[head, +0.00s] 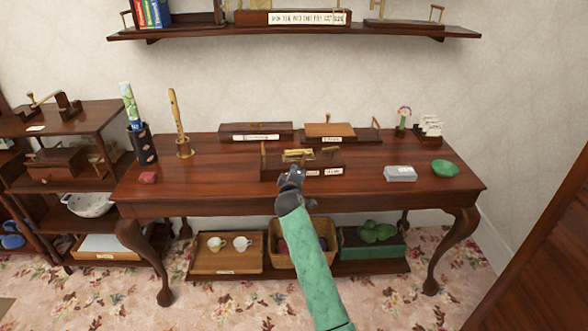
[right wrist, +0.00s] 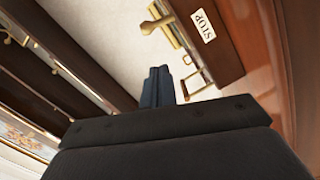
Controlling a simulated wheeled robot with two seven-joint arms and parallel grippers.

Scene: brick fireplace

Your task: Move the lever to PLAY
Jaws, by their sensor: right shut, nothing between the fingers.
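A dark wooden box (head: 327,160) with brass fittings stands on the table near its front middle. It has small white labels on its front, too small to read in the head view. In the right wrist view a brass lever (right wrist: 165,24) with a rounded knob sits beside a white label reading STOP (right wrist: 203,24). No PLAY label is readable. My right gripper (head: 290,176) is in front of the box's left part. In the right wrist view its dark fingers (right wrist: 157,86) are together, empty, and appear apart from the lever. My left gripper is not in view.
Other labelled wooden boxes (head: 255,131) stand behind. A wall shelf (head: 400,31) hangs above. The table's front left is mostly clear.

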